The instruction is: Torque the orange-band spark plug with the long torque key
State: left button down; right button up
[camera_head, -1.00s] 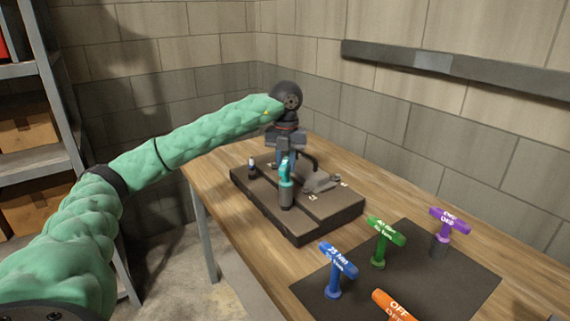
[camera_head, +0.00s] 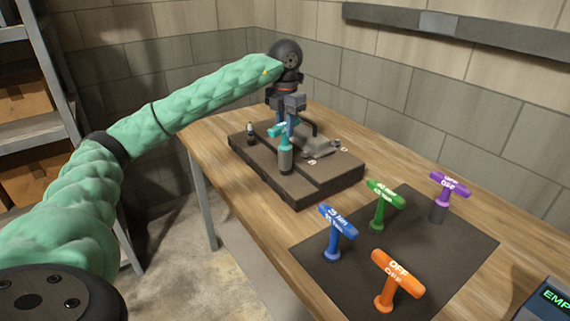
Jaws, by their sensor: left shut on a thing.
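My left gripper (camera_head: 289,119) reaches over the dark engine block (camera_head: 325,179), pointing down, with its fingers shut. A teal T-handled key (camera_head: 285,142) with a grey lower body stands upright on the block, with its handle at the fingers; the exact contact is hard to see. A small dark and white upright piece (camera_head: 250,134) stands at the block's left; I see no orange band on it. The orange-band spark plug cannot be made out. My right gripper is out of view.
Blue (camera_head: 337,232), green (camera_head: 382,205), purple (camera_head: 441,196) and orange (camera_head: 392,282) T-handled keys stand on a dark mat (camera_head: 445,262). A display (camera_head: 549,304) is at the lower right. A shelf (camera_head: 28,130) stands left. Wood is bare between block and mat.

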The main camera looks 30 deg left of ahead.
pick_arm(q)
jog(key=shift+m, duration=0.4)
jog(key=n, duration=0.5)
jog(key=shift+r+p, duration=0.15)
jog(key=shift+p, duration=0.2)
jog(key=n+p, duration=0.1)
jog(key=n, duration=0.4)
jog(key=shift+n, duration=0.3)
jog(key=n+p, duration=0.1)
jog(key=n, duration=0.4)
jog(key=shift+r, duration=0.15)
jog(key=n, duration=0.5)
jog(key=shift+p, duration=0.4)
